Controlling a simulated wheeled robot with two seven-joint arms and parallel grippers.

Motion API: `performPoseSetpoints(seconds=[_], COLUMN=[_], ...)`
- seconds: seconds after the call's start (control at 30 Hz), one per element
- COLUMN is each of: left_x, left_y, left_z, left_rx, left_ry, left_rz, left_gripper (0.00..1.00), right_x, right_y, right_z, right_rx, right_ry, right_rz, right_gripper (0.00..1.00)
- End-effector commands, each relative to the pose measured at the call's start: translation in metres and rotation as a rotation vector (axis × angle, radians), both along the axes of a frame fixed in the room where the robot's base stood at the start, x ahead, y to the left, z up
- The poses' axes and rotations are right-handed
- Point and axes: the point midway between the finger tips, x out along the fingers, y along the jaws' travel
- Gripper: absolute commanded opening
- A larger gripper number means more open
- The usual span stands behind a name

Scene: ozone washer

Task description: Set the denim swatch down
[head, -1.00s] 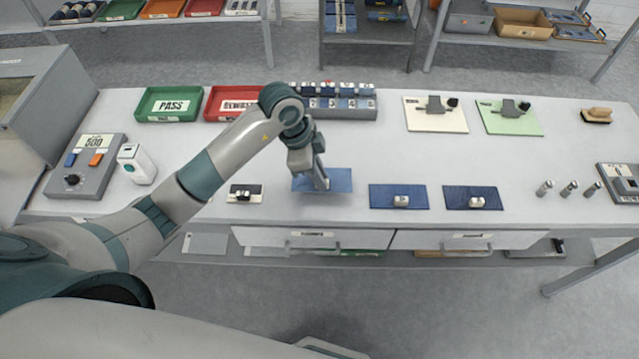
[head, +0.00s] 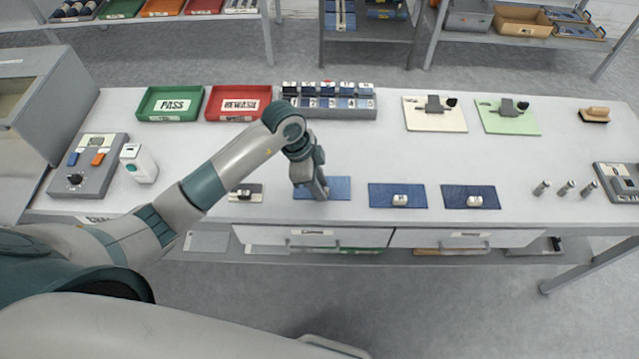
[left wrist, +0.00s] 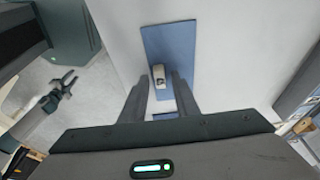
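The light-blue denim swatch (head: 340,187) lies on the bench, left of two darker swatches. My left gripper (head: 322,194) is over it and hides its middle. In the left wrist view the swatch (left wrist: 172,42) carries a small white block (left wrist: 158,76). My left gripper's two fingers (left wrist: 159,84) are apart on either side of the block, with a gap visible on each side. My right gripper (left wrist: 68,84) shows small at the left of the left wrist view, hanging empty over the floor with its fingers apart.
Two darker swatches (head: 384,197) (head: 456,199) with white blocks lie to the right. A small dark-and-white plate (head: 245,193) lies to the left. Green PASS (head: 154,117) and red REWASH (head: 222,116) trays and a blue sample rack (head: 350,113) stand behind.

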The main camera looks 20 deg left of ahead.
Motion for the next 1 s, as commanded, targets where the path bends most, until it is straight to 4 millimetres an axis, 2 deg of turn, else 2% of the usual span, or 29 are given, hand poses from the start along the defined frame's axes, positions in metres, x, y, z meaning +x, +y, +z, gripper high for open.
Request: performPoseSetpoints(seconds=[0.37, 0.53, 0.77, 1.0], left_x=[0.000, 0.000, -0.002, -0.006], left_y=[0.000, 0.003, 0.012, 0.024], left_z=[0.001, 0.011, 0.040, 0.082], left_rx=[0.000, 0.001, -0.001, 0.000], left_ry=[0.000, -0.002, -0.005, -0.005], left_rz=[0.000, 0.001, -0.001, -0.001], left_gripper=[0.31, 0.31, 0.31, 0.31], right_x=[0.000, 0.000, 0.000, 0.000], right_y=[-0.001, -0.001, -0.001, -0.001], right_z=[0.000, -0.004, -0.014, -0.025], right_rx=[-0.001, -0.001, -0.001, -0.001], right_ry=[0.000, 0.001, 0.000, 0.000], right_rz=[0.000, 0.000, 0.000, 0.000], right_gripper=[0.31, 0.31, 0.31, 0.31])
